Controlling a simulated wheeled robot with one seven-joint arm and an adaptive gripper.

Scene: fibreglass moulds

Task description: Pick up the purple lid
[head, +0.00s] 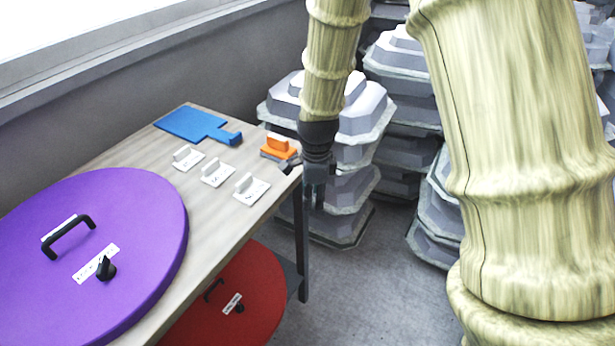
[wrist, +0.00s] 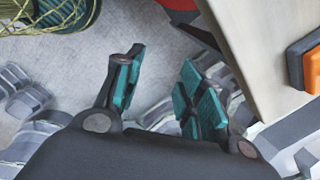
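The purple lid (head: 150,215) is a large round disc lying flat at the near left of the wooden table, partly cut off by the frame's left edge. It has a black arched handle (head: 68,234), a black knob (head: 106,268) and white labels. My gripper (head: 316,195) hangs just past the table's far right edge, beside the orange block and well apart from the lid. The lid does not show in the wrist view.
On the wooden table (head: 226,236) are a blue board (head: 190,124), several white labelled blocks (head: 217,173) and an orange block (head: 279,147). A red lid (head: 250,295) lies below the tabletop. Stacked grey moulds (head: 345,190) stand behind my gripper.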

